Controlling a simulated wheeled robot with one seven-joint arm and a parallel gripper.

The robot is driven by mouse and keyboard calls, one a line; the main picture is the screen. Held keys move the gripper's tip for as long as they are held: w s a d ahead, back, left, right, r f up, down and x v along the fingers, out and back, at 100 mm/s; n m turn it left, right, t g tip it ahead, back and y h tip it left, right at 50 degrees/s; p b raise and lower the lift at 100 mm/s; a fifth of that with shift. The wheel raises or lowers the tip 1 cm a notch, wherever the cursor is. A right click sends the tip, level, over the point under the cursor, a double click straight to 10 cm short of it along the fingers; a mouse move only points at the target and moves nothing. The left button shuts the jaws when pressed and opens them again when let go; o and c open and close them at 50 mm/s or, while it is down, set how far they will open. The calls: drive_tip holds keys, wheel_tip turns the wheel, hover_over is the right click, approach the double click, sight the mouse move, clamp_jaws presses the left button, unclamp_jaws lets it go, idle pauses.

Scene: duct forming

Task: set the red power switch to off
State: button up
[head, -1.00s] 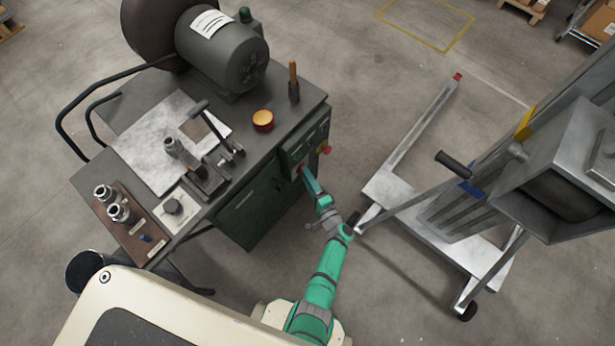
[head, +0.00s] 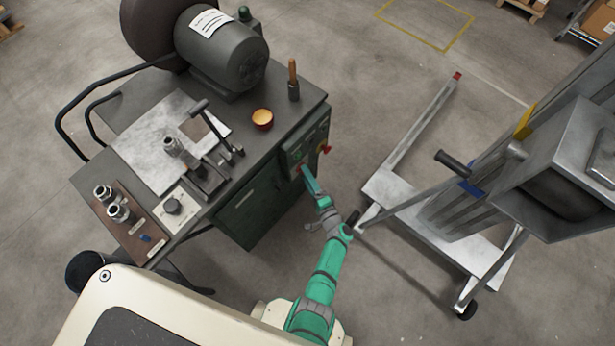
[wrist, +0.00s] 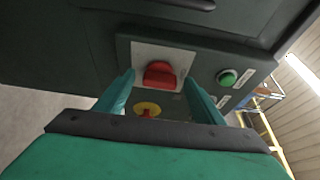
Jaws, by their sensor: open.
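The red power switch (wrist: 160,75) is a chunky red knob on a pale plate on the dark green machine's front panel. In the wrist view it shows between my two fingertips. My gripper (head: 307,174) is open, with one finger on each side of the switch. I cannot tell whether the fingers touch it. In the head view the switch is mostly hidden by my gripper. Whether the knob stands at on or off cannot be read.
A green button (wrist: 227,77) sits right of the switch, and a red-and-yellow stop button (wrist: 147,110) sits below it in the wrist view. A bench (head: 290,119) with a motor (head: 222,50) stands on the left. A metal lift (head: 440,210) stands close on the right.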

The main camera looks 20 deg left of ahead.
drive_tip(key=v, duration=1)
drive_tip(key=shift+s+d, duration=0.25)
drive_tip(key=shift+s, duration=0.1)
